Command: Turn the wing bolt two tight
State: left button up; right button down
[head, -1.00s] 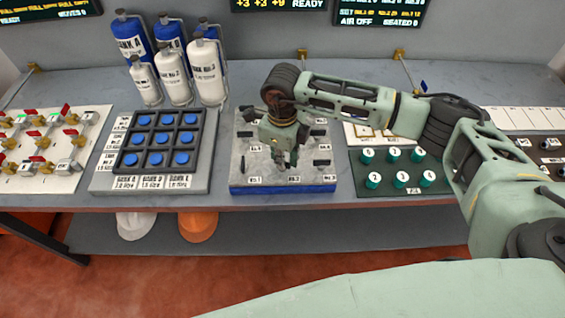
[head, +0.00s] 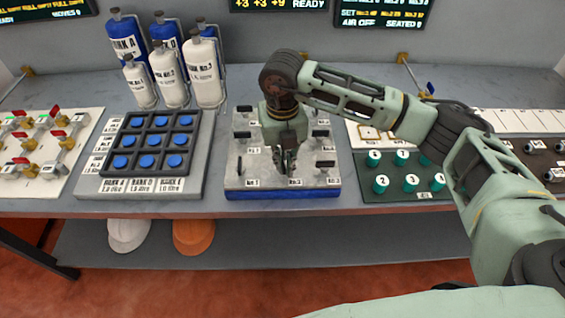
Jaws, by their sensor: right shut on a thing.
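The grey fixture block (head: 232,168) with a blue base stands at the middle of the bench, with several dark bolt heads or slots and small white number labels on its top. My right gripper (head: 288,165) points down over the front middle of this block, just behind a front label. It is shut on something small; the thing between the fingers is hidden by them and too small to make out. Which bolt is number two cannot be read for certain. My left gripper is not in view.
A blue-button tray (head: 190,186) stands left of the block, with several white and blue tanks (head: 205,75) behind it. A valve panel (head: 30,178) is at far left. A green board with numbered caps (head: 381,184) lies at right, partly under my right arm.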

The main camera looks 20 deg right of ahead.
aim_at(283, 162)
jog(key=shift+m+b, duration=0.45)
jog(key=shift+m, duration=0.65)
jog(key=shift+r, duration=0.1)
jog(key=c, duration=1.9)
grip_release()
notch_tip(283, 162, up, 12)
